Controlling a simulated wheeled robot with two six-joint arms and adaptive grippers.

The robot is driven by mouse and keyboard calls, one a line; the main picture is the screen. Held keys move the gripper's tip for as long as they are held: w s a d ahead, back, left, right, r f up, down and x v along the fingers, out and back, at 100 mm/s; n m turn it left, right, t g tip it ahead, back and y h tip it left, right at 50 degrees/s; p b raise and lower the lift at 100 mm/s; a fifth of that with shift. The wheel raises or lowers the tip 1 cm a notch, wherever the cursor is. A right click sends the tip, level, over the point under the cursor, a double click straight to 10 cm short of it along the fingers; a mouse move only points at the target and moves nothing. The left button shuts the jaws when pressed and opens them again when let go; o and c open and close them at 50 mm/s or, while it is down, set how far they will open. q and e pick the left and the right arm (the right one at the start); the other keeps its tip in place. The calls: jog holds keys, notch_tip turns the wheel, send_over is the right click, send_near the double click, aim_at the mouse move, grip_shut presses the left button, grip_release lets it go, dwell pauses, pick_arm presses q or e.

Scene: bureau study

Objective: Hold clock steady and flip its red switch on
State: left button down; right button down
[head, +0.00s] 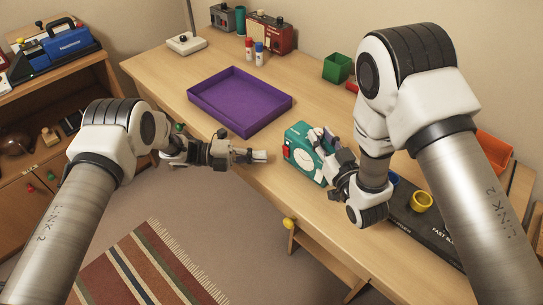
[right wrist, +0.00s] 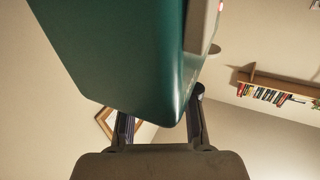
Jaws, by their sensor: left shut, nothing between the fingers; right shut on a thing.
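The clock (head: 297,142) is a teal box with a pale round dial, standing on the desk near its front edge. Its red switch (head: 287,152) is on the side facing left; its position is too small to tell. My right gripper (head: 322,143) is shut on the clock from the right, and in the right wrist view the clock's teal body (right wrist: 115,50) fills the upper part between the fingers (right wrist: 160,125). My left gripper (head: 262,156) is shut and empty, a little left of the switch and apart from it.
A purple tray (head: 240,128) lies behind my left gripper. A green box (head: 338,67) stands further back. A dark board (head: 425,228) and a yellow cup (head: 422,201) are on the right. A red radio (head: 270,33) and small bottles stand at the back.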

pick_arm(q)
jog(key=a, duration=0.7)
jog(key=shift+a+r, duration=0.2)
jog(key=shift+a, duration=0.15)
pick_arm(e)
jog(key=c, duration=0.8)
grip_release()
